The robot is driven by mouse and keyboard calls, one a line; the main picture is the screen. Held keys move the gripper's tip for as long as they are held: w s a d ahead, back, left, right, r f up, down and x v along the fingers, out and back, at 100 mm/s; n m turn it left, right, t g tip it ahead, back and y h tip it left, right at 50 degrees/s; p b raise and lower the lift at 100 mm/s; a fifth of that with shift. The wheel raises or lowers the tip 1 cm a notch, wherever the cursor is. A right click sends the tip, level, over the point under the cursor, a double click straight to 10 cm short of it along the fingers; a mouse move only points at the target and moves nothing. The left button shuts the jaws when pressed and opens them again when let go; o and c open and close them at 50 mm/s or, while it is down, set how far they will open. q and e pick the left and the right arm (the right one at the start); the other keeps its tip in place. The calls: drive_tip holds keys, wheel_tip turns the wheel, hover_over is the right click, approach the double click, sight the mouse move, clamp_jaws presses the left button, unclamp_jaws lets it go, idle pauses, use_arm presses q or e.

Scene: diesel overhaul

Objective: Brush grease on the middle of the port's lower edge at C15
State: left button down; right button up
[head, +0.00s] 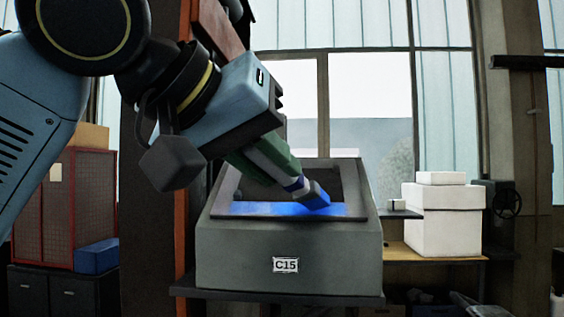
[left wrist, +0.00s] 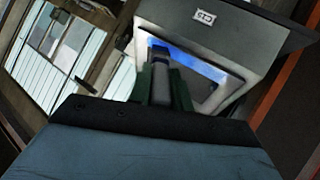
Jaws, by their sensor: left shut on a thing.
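The grey housing (head: 290,250) labelled C15 (head: 286,265) has a dark-framed square port facing me. A bright blue strip (head: 245,209) lies along the port's lower edge, and it also shows in the left wrist view (left wrist: 205,68). My left gripper (head: 275,165) has green fingers shut on a brush (head: 299,185). The brush slants down to the right, and its blue-tinted tip meets the blue strip right of the middle. I cannot tell whether the tip touches the edge. In the left wrist view the brush (left wrist: 165,62) extends from the fingers toward the port. My right gripper is not in view.
The housing stands on a dark shelf (head: 300,297). White boxes (head: 443,220) stand to its right, beside a small white block (head: 397,205). A red cabinet (head: 80,200) and a blue box (head: 97,256) are at left. An orange post (head: 182,230) rises close to the housing's left side.

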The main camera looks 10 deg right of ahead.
use_arm(q)
drive_tip(key=w+a, duration=0.4)
drive_tip(key=a, duration=0.8)
drive_tip(key=shift+a, duration=0.2)
idle(0.8)
drive_tip(key=shift+s+a+r, duration=0.15)
drive_tip(key=shift+s+r, duration=0.4)
drive_tip(key=shift+r, duration=0.25)
drive_tip(key=shift+s+a+r, duration=0.2)
drive_tip(key=shift+s+r, duration=0.4)
drive_tip(key=shift+r, duration=0.2)
drive_tip(key=shift+s+a+r, duration=0.15)
drive_tip(key=shift+s+r, duration=0.4)
drive_tip(key=shift+r, duration=0.25)
drive_tip(key=shift+s+a+r, duration=0.25)
drive_tip(key=shift+s+r, duration=0.65)
drive_tip(key=shift+r, duration=0.3)
